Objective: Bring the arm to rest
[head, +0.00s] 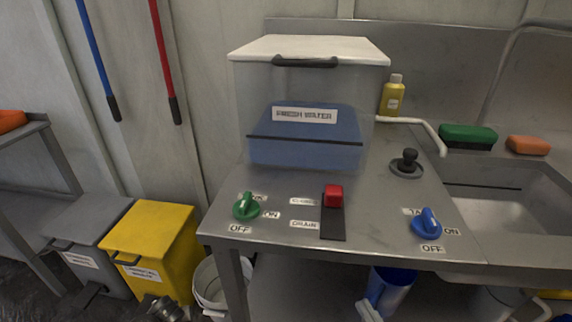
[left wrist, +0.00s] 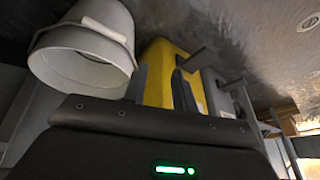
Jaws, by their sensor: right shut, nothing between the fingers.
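My right gripper (head: 370,310) shows only in part at the bottom edge of the head view, below the bench top and in front of the blue jug. Its fingers are together and hold nothing. My left gripper (left wrist: 162,84) shows in the left wrist view, its two fingers apart with nothing between them. Beyond them stand the yellow bin (left wrist: 158,62) and a white bucket (left wrist: 85,45). Most of both arms is out of view. A dark part at the bottom left of the head view is too unclear to name.
The steel bench (head: 290,190) carries a water tank (head: 305,150), a green knob (head: 246,206), a red switch (head: 333,196) and a blue knob (head: 427,223). A sink (head: 500,205) is at right. A blue jug (head: 396,288) stands under the bench. A grey bin (head: 75,235) stands at left.

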